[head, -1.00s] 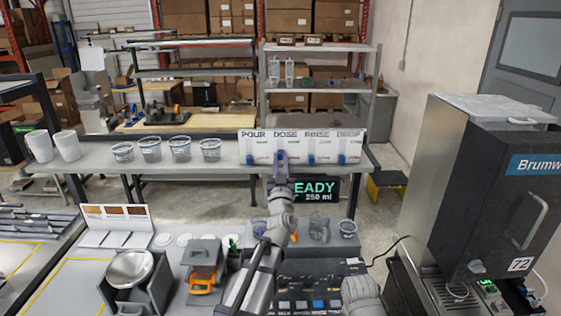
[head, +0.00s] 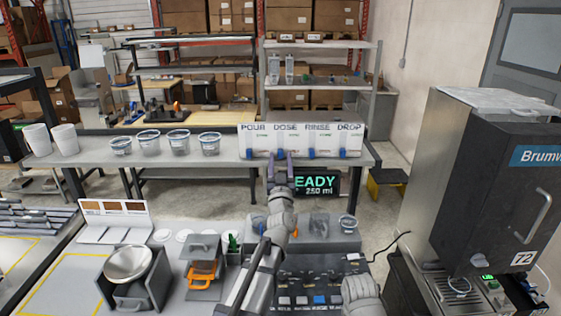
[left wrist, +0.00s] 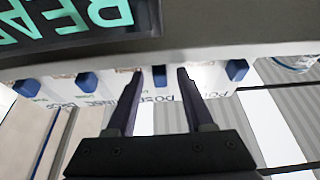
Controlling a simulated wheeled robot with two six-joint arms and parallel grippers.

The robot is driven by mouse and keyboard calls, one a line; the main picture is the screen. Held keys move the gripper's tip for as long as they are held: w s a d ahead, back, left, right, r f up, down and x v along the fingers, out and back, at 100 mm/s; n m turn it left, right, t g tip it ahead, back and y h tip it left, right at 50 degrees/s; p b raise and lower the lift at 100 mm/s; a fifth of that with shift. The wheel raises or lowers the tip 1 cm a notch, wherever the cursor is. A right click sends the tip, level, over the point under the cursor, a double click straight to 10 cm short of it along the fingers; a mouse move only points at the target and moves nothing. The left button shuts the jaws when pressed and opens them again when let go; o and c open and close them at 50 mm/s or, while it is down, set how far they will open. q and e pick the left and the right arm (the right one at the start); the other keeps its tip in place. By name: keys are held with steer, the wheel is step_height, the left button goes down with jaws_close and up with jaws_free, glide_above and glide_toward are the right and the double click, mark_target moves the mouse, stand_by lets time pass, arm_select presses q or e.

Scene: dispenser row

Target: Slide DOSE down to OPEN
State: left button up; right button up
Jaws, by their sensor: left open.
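The white dispenser row (head: 300,141) stands on the back bench, labelled POUR, DOSE, RINSE and DROP, with a blue tab low on each front. Small green text under the labels is too small to read. My left gripper (head: 281,156) is open in front of the DOSE unit. In the left wrist view, which shows the panel upside down, the DOSE tab (left wrist: 158,75) lies between the two dark fingertips, with a gap on each side. The RINSE tab (left wrist: 87,80) and the POUR tab (left wrist: 237,70) lie outside the fingers. My right gripper is not in view.
A display (head: 318,184) reading "EADY 250 ml", partly covered, hangs below the bench edge. Several clear cups (head: 149,142) stand left of the dispensers. A coffee machine (head: 490,180) is at right. The near counter holds an orange-handled device (head: 203,271).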

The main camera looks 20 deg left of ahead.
arm_select(q)
steer(key=b+v, duration=0.3)
steer(key=v, duration=0.4)
steer(key=shift+s+f, duration=0.15)
steer(key=shift+s, duration=0.2)
steer(key=shift+d, duration=0.15)
steer(key=s+d+f+m+g+h+b, duration=0.1)
steer(key=d+f+m+g+h, duration=0.55)
steer(key=d+f+h, duration=0.6)
steer(key=s+d+f+m+g+y+b, duration=0.1)
steer(key=s+d+f+g, duration=0.3)
steer(key=f, duration=0.3)
steer(key=s+d+f+m+g+y, duration=0.1)
steer(key=s+d+f+g+y, duration=0.15)
steer(key=s+f, duration=0.3)
steer(key=s+a+f+g+y, duration=0.2)
steer(key=s+f+g, duration=0.2)
steer(key=s, duration=0.5)
steer(key=s+a+f+n+g+y, duration=0.1)
steer(key=s+f+g, duration=0.3)
steer(key=s, duration=0.5)
steer(key=shift+s+a+g+y+b, duration=0.2)
steer(key=shift+a+g+y+b, duration=0.35)
steer(key=shift+a, duration=0.2)
